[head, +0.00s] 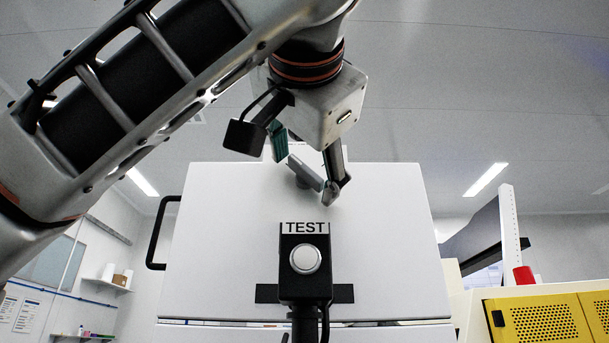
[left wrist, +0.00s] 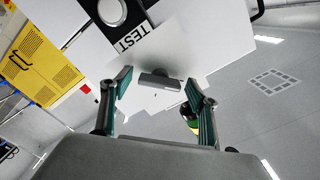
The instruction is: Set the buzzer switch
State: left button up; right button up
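A grey bar-shaped handle (head: 306,174), likely the buzzer switch, stands out from the white panel above the TEST box. It lies slanted in the head view and also shows in the left wrist view (left wrist: 160,82), between and beyond the fingertips. My left gripper (head: 308,172) is open, with one finger to the upper left of the handle and the other to its lower right. In the left wrist view the gripper (left wrist: 157,88) has clear gaps on both sides of the handle. The handle's base is partly hidden. My right gripper is not in view.
A black box marked TEST (head: 305,232) with a round white button (head: 305,259) stands in front of the white cabinet (head: 385,245), just below the left gripper. A black handle (head: 160,233) is on the cabinet's left. Yellow perforated panels (head: 545,320) stand at lower right.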

pick_arm(q)
jog(key=c, duration=0.9)
jog(key=shift+o, duration=0.2)
